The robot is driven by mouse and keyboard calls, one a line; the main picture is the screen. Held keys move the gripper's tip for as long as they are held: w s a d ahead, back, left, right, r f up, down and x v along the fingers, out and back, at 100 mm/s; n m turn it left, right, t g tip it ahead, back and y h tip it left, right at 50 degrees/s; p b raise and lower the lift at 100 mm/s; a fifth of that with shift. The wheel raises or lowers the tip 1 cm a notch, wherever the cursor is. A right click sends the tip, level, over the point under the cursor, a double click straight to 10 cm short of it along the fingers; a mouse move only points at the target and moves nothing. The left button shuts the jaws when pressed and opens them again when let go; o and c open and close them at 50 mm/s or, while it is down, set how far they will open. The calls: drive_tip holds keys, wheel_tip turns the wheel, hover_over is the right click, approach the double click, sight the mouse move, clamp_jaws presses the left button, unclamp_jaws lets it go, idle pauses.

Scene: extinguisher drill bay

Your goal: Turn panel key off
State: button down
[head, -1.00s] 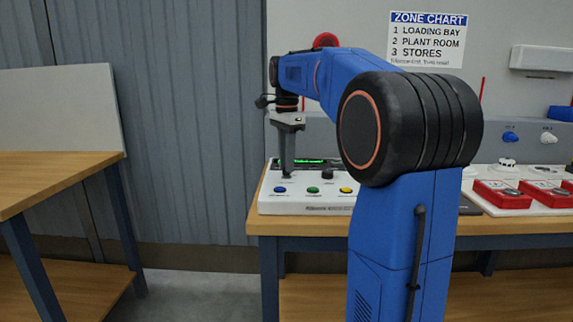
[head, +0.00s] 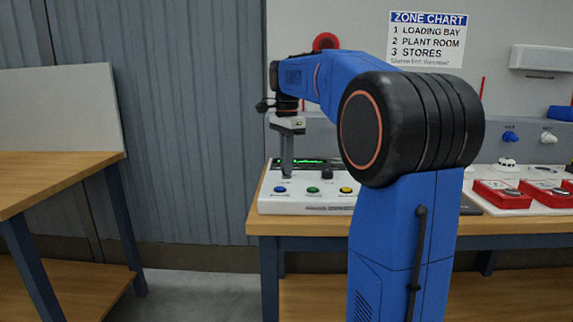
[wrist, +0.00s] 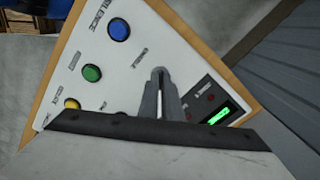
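The white control panel (head: 300,205) sits at the left end of the bench, with blue, green and yellow buttons along its front. It also fills much of the wrist view (wrist: 112,62). My gripper (head: 286,176) points straight down onto the panel's left part, behind the blue button (head: 280,189). In the wrist view my gripper's fingers (wrist: 160,76) are close together beside the ENABLE label, with a thin slit between them. They appear closed on the panel key, which they hide. Its angle cannot be read. The small display (wrist: 218,117) is lit green.
A dark knob (head: 327,173) stands on the panel right of my gripper. Red boxes (head: 502,194) lie on the bench at the right. A wooden table (head: 60,175) stands at the left, with free floor between it and the bench.

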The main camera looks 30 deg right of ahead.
drive_tip(key=n, duration=1.1)
idle(0.3)
drive_tip(key=shift+n, duration=0.4)
drive_tip(key=c, duration=2)
unclamp_jaws()
wheel_tip(320, 180, up, 17)
drive_tip(key=shift+r, duration=0.2)
